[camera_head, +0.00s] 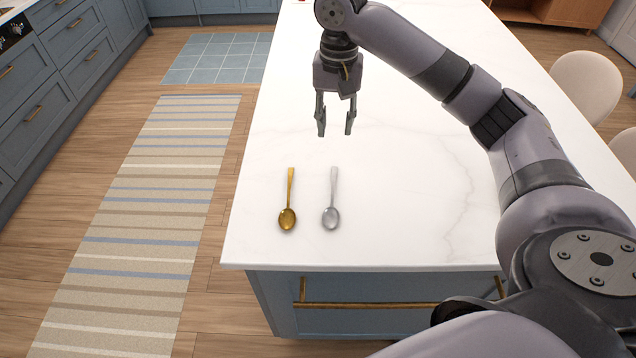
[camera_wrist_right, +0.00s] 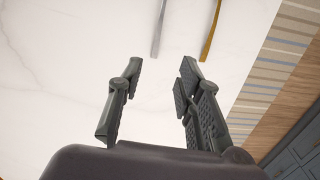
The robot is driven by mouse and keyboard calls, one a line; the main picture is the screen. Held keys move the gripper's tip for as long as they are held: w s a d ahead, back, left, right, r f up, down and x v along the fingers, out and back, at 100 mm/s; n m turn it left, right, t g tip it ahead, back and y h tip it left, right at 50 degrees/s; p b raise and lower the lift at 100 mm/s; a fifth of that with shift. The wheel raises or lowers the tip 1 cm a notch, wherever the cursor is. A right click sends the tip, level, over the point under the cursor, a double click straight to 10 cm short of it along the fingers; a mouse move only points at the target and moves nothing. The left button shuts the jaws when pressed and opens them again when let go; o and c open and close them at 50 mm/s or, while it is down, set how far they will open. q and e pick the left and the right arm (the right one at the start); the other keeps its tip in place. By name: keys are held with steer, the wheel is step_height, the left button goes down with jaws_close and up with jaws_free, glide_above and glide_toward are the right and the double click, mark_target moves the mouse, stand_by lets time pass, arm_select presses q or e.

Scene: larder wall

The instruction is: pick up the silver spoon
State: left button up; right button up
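The silver spoon (camera_head: 331,207) lies flat on the white marble counter, its bowl toward the near edge and its handle pointing away. A gold spoon (camera_head: 288,207) lies beside it on the left, roughly parallel. My right gripper (camera_head: 335,133) is open and empty, above the counter beyond the handle ends of the spoons. In the right wrist view its open fingers (camera_wrist_right: 158,92) show with nothing between them. The silver handle (camera_wrist_right: 159,28) and the gold handle (camera_wrist_right: 211,32) show at the top there; both bowls are out of that view. My left gripper is not in view.
The white countertop (camera_head: 400,215) is clear around the spoons. Its near edge has a blue drawer with a brass handle (camera_head: 370,305) below. A striped rug (camera_head: 150,220) lies on the wood floor to the left. Pale chairs (camera_head: 587,85) stand at the right.

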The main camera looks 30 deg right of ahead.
steer(key=p, duration=0.2)
glide_above(333, 182)
step_height(333, 182, down, 10)
steer(key=shift+s+d+f, duration=0.1)
steer(key=shift+f, duration=0.9)
step_height(333, 182, down, 4)
steer(key=shift+f+p, duration=0.2)
steer(key=shift+p, duration=0.55)
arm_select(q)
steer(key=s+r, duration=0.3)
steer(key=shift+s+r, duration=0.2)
arm_select(e)
steer(key=shift+f, duration=0.2)
steer(key=shift+c, duration=0.5)
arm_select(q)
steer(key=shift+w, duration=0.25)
arm_select(e)
jaws_close()
